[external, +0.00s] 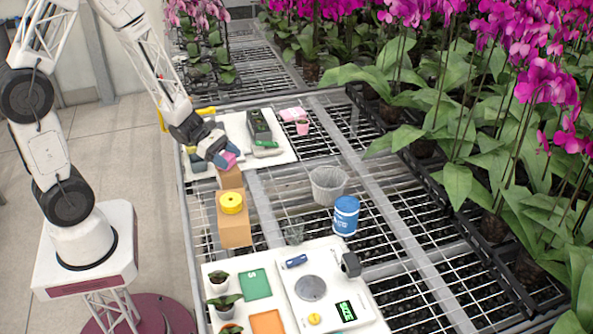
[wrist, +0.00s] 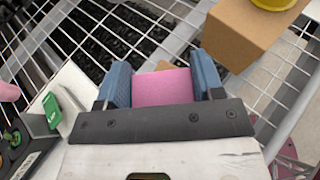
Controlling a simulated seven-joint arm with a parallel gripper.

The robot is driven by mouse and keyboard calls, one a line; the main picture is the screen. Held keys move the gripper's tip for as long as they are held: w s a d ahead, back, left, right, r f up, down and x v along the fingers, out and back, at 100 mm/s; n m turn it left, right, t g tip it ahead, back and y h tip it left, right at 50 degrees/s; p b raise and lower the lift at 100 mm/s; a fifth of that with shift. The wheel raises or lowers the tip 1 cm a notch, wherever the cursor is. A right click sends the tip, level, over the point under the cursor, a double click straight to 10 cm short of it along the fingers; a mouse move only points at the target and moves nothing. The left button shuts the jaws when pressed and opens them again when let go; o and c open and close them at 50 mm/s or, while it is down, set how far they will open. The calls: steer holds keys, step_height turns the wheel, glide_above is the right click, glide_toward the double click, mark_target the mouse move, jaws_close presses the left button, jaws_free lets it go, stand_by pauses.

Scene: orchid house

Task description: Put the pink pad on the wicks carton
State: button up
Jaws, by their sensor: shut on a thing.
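My gripper (external: 222,160) is shut on the pink pad (external: 230,159). In the wrist view the pad (wrist: 162,87) sits between the two blue fingers (wrist: 161,80). A small brown carton (external: 231,178) stands just below the pad in the external view; only a sliver of brown shows behind the fingers in the wrist view. A larger brown carton (external: 234,230) with a yellow round object (external: 231,202) on top stands nearer the camera; it also shows in the wrist view (wrist: 245,35). I can read no label on either carton, so I cannot tell which is the wicks carton.
A white board (external: 205,130) with a dark device (external: 260,128) lies behind. A pink cup (external: 302,126), a translucent pot (external: 327,186) and a blue tub (external: 345,215) stand on the wire bench. A front white board (external: 270,280) holds small plants and a scale. Orchids fill the right.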

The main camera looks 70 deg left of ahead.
steer(key=shift+f, duration=0.15)
steer(key=o, duration=0.9)
steer(key=shift+a+r, duration=0.1)
steer(key=shift+r, duration=0.1)
steer(key=v, duration=1.2)
steer(key=shift+r, duration=0.15)
stand_by(0.6)
